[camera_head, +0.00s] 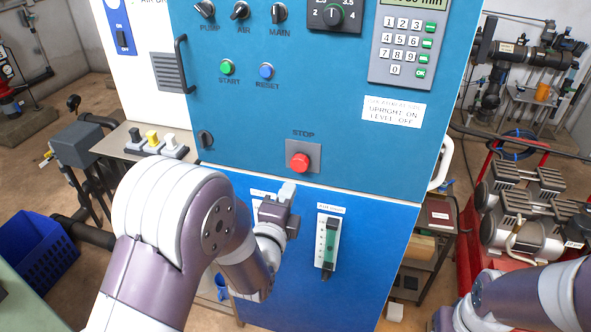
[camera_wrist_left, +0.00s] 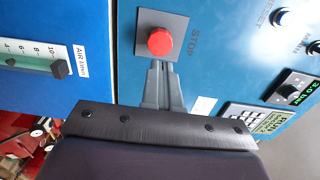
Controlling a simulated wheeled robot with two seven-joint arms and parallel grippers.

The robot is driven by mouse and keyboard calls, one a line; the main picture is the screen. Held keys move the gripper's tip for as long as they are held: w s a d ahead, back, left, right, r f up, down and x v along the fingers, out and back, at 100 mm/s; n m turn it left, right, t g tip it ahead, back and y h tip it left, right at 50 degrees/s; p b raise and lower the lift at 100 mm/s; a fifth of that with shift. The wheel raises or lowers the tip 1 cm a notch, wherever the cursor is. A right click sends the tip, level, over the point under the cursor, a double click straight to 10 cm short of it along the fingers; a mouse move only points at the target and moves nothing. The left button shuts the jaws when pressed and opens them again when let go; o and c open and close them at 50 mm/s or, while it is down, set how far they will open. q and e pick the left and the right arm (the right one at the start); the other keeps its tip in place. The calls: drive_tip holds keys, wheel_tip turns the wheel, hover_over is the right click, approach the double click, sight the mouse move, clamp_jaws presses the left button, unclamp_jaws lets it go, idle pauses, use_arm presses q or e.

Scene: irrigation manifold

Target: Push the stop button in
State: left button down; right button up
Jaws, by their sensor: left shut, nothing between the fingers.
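The stop button (camera_head: 299,162) is a red round knob on a grey square plate, on the blue panel under the word STOP. In the left wrist view the red stop button (camera_wrist_left: 160,41) stands just beyond my fingertips, and its plate shows around it. My left gripper (camera_head: 287,189) is shut and empty, a little below the button in the head view. In the wrist view the closed left fingers (camera_wrist_left: 158,68) point at the button's lower edge; I cannot tell whether they touch it. My right arm shows at the lower right of the head view, but its gripper is not visible.
Above the button are a green START button (camera_head: 226,67), a blue RESET button (camera_head: 266,71) and several black switches. A keypad (camera_head: 403,45) is at the upper right. A green-and-white slider gauge (camera_head: 327,243) is below right.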

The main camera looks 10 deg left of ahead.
sight(299, 167)
use_arm(q)
drive_tip(key=w+p, duration=0.1)
drive_tip(key=w, duration=0.4)
drive_tip(key=shift+w+r+p, duration=0.1)
drive_tip(key=shift+p, duration=0.2)
drive_tip(key=shift+w, duration=0.75)
drive_tip(key=shift+w+d, duration=0.1)
use_arm(e)
wheel_tip(299, 167, up, 2)
drive_tip(key=shift+w+r, duration=0.1)
drive_tip(key=shift+r, duration=0.1)
